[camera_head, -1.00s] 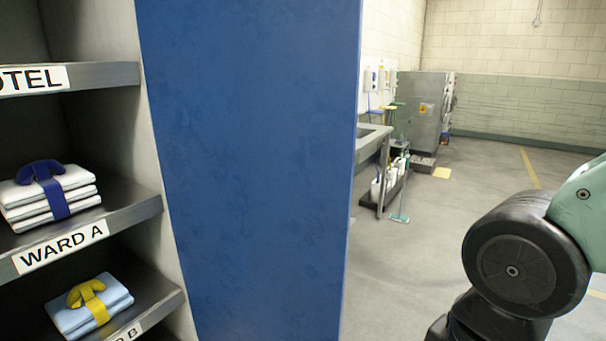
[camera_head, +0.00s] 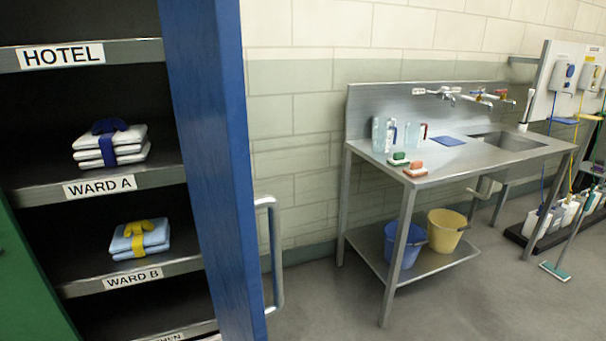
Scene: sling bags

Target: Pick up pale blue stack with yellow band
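The pale blue stack (camera_head: 153,239) lies folded on the shelf labelled WARD B, at the left of the head view. A yellow band (camera_head: 138,244) runs around it, with a yellow knot or handle on top. My gripper is not in view, so I cannot see where it is relative to the stack.
A white stack with a dark blue band (camera_head: 111,145) lies on the WARD A shelf above. A blue panel (camera_head: 215,160) with a metal handle (camera_head: 272,255) stands right of the shelves. A steel sink table (camera_head: 440,175) with bottles and buckets stands further right.

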